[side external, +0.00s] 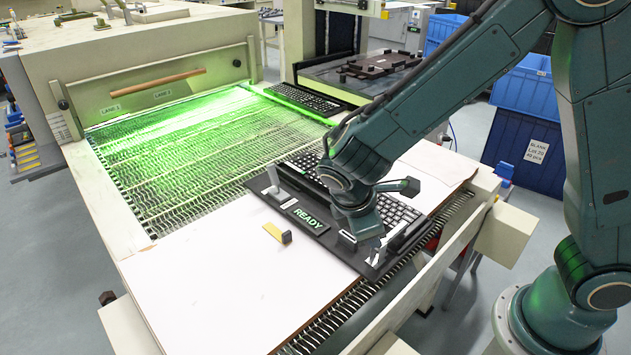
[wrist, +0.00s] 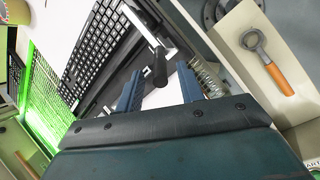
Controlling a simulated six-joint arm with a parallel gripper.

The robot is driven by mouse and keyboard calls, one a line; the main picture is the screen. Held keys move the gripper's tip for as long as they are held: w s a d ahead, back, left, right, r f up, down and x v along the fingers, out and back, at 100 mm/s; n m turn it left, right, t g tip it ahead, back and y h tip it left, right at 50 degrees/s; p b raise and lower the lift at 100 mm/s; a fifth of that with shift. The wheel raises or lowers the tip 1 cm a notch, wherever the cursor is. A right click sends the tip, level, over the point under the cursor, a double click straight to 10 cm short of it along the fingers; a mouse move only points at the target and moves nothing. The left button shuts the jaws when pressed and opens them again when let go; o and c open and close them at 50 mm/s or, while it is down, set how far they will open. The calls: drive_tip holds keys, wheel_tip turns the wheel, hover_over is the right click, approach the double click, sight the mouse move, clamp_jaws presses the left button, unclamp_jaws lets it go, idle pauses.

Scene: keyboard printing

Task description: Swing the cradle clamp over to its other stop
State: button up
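The black cradle (side external: 345,262) with a green READY display (side external: 308,220) lies on the white table and holds a black keyboard (side external: 400,215). The keyboard also shows in the wrist view (wrist: 97,52). In the wrist view, a black clamp handle (wrist: 159,68) stands at the keyboard's edge, beside a pale metal bar. My gripper (wrist: 160,77) is open, its two blue fingers apart with the handle showing in the gap between them; I cannot tell whether they touch it. In the side view my gripper (side external: 364,232) is low over the cradle's front right and hides part of it.
A green-lit mesh conveyor (side external: 175,155) runs from the oven at left. Another keyboard (side external: 305,98) lies at its far edge. A yellow-and-black piece (side external: 277,233) lies left of the cradle. An orange-handled tool (wrist: 279,79) lies in a beige tray. The white front table is mostly clear.

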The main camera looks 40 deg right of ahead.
drive_tip(key=shift+x, duration=2.55)
clamp_jaws()
